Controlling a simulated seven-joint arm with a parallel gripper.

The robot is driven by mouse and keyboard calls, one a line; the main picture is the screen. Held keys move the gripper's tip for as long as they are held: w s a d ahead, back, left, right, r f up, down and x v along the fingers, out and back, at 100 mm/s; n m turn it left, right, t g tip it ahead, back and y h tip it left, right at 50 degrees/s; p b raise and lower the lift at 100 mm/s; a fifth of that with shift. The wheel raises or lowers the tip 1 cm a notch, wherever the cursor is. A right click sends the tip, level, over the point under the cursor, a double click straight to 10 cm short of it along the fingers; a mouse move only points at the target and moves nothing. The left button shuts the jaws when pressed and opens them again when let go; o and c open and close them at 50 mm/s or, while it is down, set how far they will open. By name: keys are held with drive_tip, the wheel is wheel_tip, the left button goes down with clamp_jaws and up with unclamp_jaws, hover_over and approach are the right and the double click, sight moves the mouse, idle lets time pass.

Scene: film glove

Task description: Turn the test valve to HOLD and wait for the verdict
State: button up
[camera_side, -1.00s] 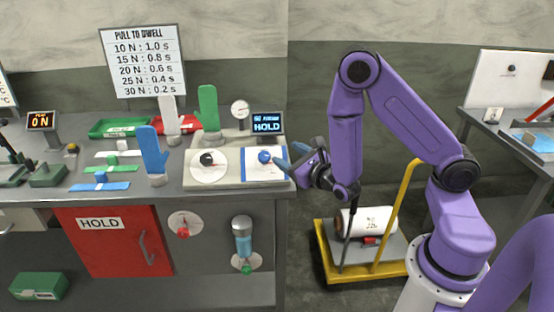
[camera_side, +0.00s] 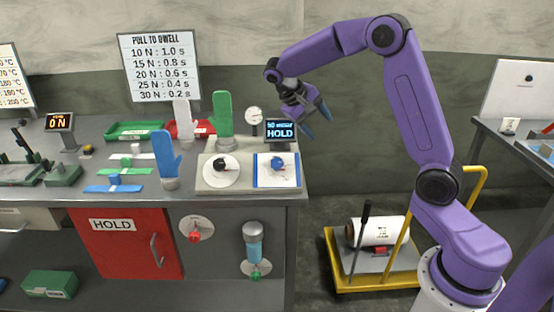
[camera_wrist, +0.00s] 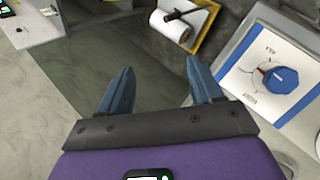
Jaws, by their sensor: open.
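The blue valve knob (camera_side: 277,161) sits on a white plate with a blue border (camera_side: 262,183) at the right end of the bench. The wrist view also shows the knob (camera_wrist: 281,80), with its red mark pointing to the upper left; the lettering around it is only partly legible. A small display (camera_side: 280,131) behind it reads HOLD. A round gauge (camera_side: 254,115) stands beside the display; its reading is too small to tell. My gripper (camera_side: 318,122) is open and empty, above and to the right of the knob, touching nothing.
A black knob on a round white dial (camera_side: 221,173) is left of the valve. Green (camera_side: 222,113), white and blue (camera_side: 166,155) glove forms stand on the bench. A yellow trolley (camera_side: 375,290) with a white roll stands on the floor at right.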

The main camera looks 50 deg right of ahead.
sight(276, 160)
drive_tip(key=w+a+r+m+t+y, duration=0.3)
drive_tip(key=w+a+r+m+y, duration=0.35)
drive_tip(key=a, duration=0.25)
drive_tip(key=shift+y, duration=0.35)
wheel_tip(276, 160, down, 17)
drive_tip(key=shift+r, duration=0.1)
drive_tip(key=c, duration=1.1)
drive_tip(key=shift+o, duration=0.2)
drive_tip(key=n+g+h, duration=0.1)
drive_tip(key=n, duration=0.3)
drive_tip(key=shift+h, duration=0.4)
drive_tip(key=o, duration=1.1)
drive_tip(key=shift+c, duration=0.2)
